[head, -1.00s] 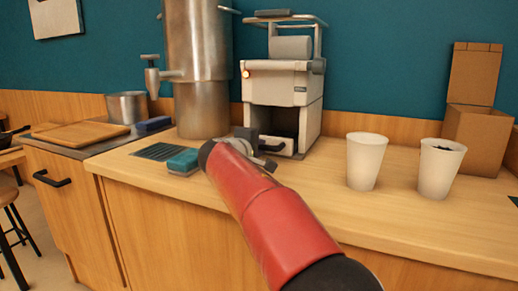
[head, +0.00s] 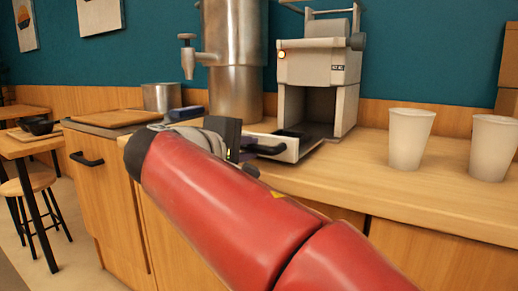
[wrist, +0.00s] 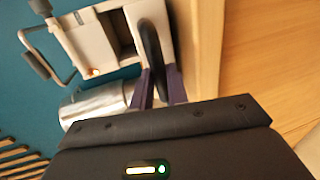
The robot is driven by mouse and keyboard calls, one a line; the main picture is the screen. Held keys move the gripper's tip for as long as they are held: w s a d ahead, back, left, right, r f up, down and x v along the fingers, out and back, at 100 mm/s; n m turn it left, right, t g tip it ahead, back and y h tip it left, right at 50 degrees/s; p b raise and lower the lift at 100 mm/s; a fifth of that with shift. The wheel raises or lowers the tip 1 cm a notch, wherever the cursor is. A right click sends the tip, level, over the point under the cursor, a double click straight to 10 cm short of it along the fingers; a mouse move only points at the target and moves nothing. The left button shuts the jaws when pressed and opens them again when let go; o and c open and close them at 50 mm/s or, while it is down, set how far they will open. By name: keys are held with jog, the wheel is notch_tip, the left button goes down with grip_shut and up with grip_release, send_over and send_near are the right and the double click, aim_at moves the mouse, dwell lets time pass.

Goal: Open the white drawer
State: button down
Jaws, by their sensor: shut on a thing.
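The white drawer (head: 292,152) sits in the base of the white machine (head: 318,68) on the counter. It stands partly out toward the front, and its dark inside shows. Its black handle (head: 266,148) is on the drawer's front. In the wrist view the handle (wrist: 151,52) runs between the two purple fingers of my gripper (wrist: 158,80), which is shut on it. The white drawer front (wrist: 150,10) is just beyond. In the head view my red arm hides most of the gripper.
Two white cups (head: 410,138) (head: 492,146) stand right of the machine. A steel urn (head: 232,65) stands to its left, with a pot (head: 162,97) and a wooden board (head: 118,118) farther left. A stool (head: 42,178) stands on the floor at the left.

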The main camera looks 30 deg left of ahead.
jog(key=shift+s, duration=0.4)
jog(key=c, duration=1.4)
grip_release()
jog(key=shift+o, duration=0.2)
jog(key=v, duration=0.7)
jog(key=shift+s, duration=0.4)
jog(key=shift+a+r, duration=0.1)
